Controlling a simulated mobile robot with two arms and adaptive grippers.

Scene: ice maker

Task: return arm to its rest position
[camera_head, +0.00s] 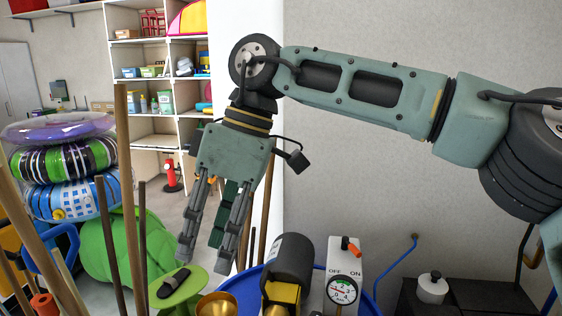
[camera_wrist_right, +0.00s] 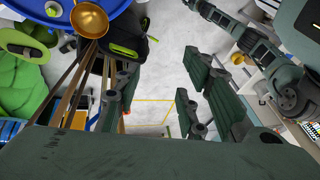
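My right arm reaches in from the right in the head view, with its forearm level and its gripper (camera_head: 205,258) hanging down at the left of the machine. The gripper's fingers are spread, and nothing shows between them. In the right wrist view the same gripper (camera_wrist_right: 158,100) has a wide gap with bare floor behind it. The white control box (camera_head: 343,268) with an orange switch and a dial stands right of the gripper, apart from it. I do not see my left gripper in the head view.
A black cylinder (camera_head: 289,262) and a blue round rim (camera_head: 236,284) lie close to the right of the fingers. Wooden poles (camera_head: 128,170) stand at left. A green stool (camera_head: 184,290) bearing a dark item is below. Stacked swim rings (camera_head: 65,160) are farther left.

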